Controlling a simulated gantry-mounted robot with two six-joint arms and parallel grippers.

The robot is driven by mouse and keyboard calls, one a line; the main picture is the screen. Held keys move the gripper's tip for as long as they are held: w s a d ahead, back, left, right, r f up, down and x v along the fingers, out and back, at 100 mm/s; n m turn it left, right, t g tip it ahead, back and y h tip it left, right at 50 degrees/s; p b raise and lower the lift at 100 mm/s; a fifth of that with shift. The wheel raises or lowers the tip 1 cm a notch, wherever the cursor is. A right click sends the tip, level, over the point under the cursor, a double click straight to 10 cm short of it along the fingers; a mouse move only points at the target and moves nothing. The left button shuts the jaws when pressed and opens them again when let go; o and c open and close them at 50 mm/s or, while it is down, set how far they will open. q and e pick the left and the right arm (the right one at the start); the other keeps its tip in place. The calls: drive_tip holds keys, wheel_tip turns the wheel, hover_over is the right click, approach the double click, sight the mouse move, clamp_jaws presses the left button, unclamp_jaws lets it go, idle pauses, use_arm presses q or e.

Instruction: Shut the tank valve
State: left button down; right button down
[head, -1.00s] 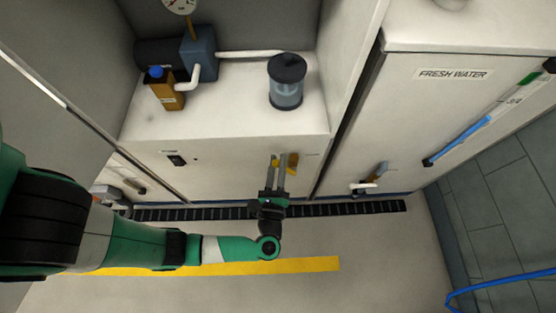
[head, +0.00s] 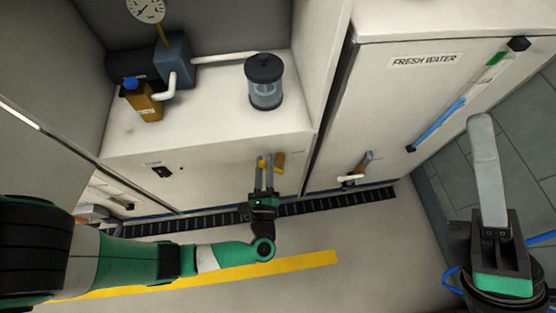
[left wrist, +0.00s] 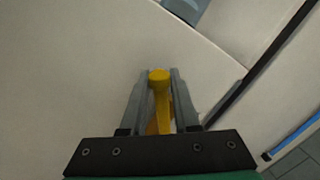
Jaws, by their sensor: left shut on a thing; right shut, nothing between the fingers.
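My left gripper (head: 266,172) is shut on a yellow valve lever (head: 262,164) on the front of the white cabinet. In the left wrist view the lever (left wrist: 159,78) stands between the two fingers, with a yellow-orange part partly hidden behind it. A brown-orange part (head: 278,160) shows just right of the fingers in the head view.
A clear canister with a dark lid (head: 265,82), a brown bottle with a blue cap (head: 145,100) and a pump with a gauge (head: 147,10) stand on the cabinet top. A dark floor grate (head: 310,204) runs below. Blue tubing (head: 540,238) is at the right.

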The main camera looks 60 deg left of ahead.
use_arm(q)
drive_tip(key=shift+f, duration=0.1)
use_arm(e)
drive_tip(key=s+a+f+m+g+h, duration=0.1)
drive_tip(key=a+f+g+h, duration=0.15)
drive_tip(key=f, duration=0.95)
drive_tip(key=s+a+f+g+h, duration=0.1)
drive_tip(key=a+f+h, duration=0.25)
drive_tip(key=f, duration=0.85)
drive_tip(key=s+a+f+m+g+h, duration=0.15)
drive_tip(key=f+h, duration=0.25)
drive_tip(key=f, duration=0.8)
drive_tip(key=s+x, duration=0.1)
drive_tip(key=x, duration=0.7)
drive_tip(key=s+f+x, duration=0.1)
drive_tip(key=x, duration=0.7)
drive_tip(key=shift+s+d+f+n, duration=0.2)
drive_tip(key=shift+s+f+n, duration=0.15)
drive_tip(key=shift+s, duration=0.05)
